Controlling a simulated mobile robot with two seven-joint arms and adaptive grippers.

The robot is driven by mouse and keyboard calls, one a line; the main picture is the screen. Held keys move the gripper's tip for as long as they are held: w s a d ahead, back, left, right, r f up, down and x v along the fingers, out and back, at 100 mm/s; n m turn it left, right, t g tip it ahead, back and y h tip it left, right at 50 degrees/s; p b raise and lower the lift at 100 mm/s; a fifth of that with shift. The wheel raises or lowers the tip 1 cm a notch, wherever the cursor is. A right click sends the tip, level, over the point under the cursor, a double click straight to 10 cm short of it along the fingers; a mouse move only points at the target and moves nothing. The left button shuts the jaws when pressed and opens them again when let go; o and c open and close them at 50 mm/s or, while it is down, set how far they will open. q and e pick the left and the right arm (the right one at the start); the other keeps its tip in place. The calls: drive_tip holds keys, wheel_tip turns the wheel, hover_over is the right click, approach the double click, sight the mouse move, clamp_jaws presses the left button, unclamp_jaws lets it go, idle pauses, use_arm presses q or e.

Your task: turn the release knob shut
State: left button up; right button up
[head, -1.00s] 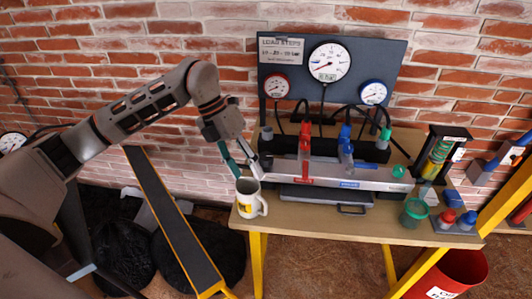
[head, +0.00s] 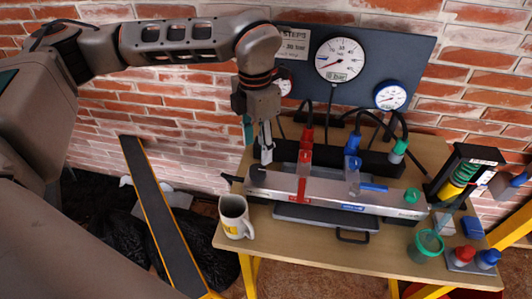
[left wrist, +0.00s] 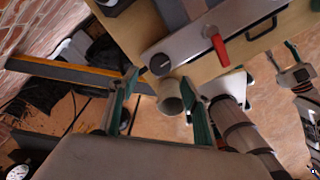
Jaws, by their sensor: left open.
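The release knob, a dark round knob, shows in the left wrist view (left wrist: 160,64) on the near-left end of the grey metal bar (head: 335,192). In the head view that end of the bar is dark and partly unclear behind my fingers. My left gripper (head: 260,148) is open and empty, fingers pointing down just above and behind the bar's left end. In the left wrist view its teal fingers (left wrist: 158,78) stand apart, with the knob just beyond the tips. What looks like my right gripper (left wrist: 296,66) shows partly at the right edge; its opening is unclear.
A white mug (head: 235,215) stands at the table's left edge, close to the bar. Red (head: 305,153) and blue (head: 352,155) valve handles rise along the bar. A gauge panel (head: 425,55) stands behind. A green cup (head: 425,245) and small knobs stand at right.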

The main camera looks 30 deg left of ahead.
sight(258, 169)
use_arm(q)
drive_tip(key=shift+w+f, duration=0.1)
drive_tip(key=shift+f, duration=0.25)
drive_tip(key=f, duration=0.3)
drive_tip(key=shift+s+f, duration=0.2)
drive_tip(key=shift+s, duration=0.2)
wheel_tip(258, 169, down, 2)
drive_tip(key=shift+w+f, duration=0.15)
drive_tip(key=shift+f, duration=0.65)
use_arm(e)
drive_tip(key=shift+s+f, duration=0.35)
drive_tip(key=shift+s, duration=0.25)
use_arm(q)
drive_tip(key=c, duration=1.1)
